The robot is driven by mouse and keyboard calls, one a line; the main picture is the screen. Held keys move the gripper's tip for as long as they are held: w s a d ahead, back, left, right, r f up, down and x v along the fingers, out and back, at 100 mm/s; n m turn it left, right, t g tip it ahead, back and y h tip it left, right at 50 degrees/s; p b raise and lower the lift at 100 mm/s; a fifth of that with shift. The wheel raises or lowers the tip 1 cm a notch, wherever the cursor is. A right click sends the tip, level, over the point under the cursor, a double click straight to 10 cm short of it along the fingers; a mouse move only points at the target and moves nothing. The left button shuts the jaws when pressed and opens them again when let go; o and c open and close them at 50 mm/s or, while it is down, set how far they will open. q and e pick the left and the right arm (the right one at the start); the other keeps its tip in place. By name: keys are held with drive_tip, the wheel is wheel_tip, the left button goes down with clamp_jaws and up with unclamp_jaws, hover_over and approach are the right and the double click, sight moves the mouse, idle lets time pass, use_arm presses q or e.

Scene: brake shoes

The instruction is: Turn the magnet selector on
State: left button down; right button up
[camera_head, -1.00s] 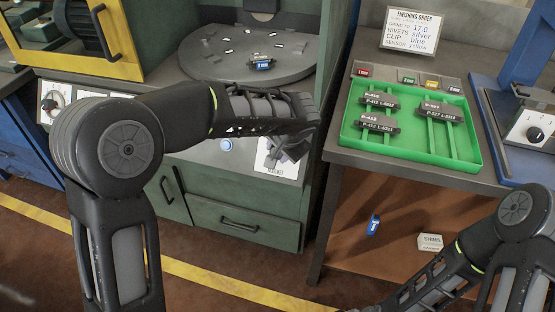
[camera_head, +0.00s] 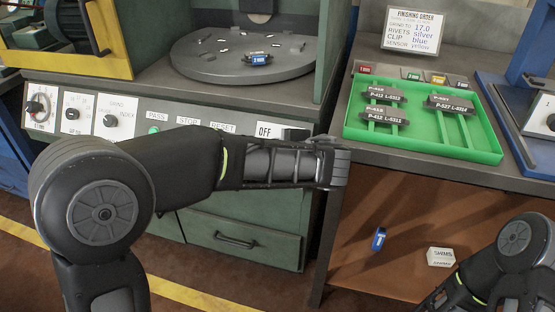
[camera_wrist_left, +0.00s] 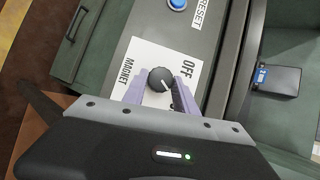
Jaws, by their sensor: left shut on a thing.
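The magnet selector is a round black knob (camera_wrist_left: 160,79) on a white plate (camera_wrist_left: 140,55) marked OFF and MAGNET, in the left wrist view. My left gripper (camera_wrist_left: 158,92) has its pale fingers on either side of the knob, shut on it. The knob's exact pointer direction is hard to read. In the head view the plate (camera_head: 266,130) with OFF shows at the right end of the control panel, and my left gripper (camera_head: 312,140) is at it, hiding most of the plate. My right gripper is out of view; only its arm shows at bottom right.
The panel has other dials (camera_head: 112,120) and PASS, STOP and RESET buttons to the left. A round table (camera_head: 245,60) with a small blue-marked part (camera_head: 258,59) stands behind. A green tray (camera_head: 470,150) with brake shoes sits on the bench to the right.

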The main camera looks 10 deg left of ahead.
use_arm(q)
drive_tip(key=shift+f+m+t+b, duration=0.1)
drive_tip(key=shift+m+t+b, duration=0.35)
drive_tip(key=shift+m, duration=0.25)
drive_tip(key=c, duration=1)
unclamp_jaws()
drive_tip(key=shift+s, duration=0.1)
drive_tip(key=p+v, duration=0.1)
drive_tip(key=v, duration=0.6)
drive_tip(key=shift+s+d+r, duration=0.25)
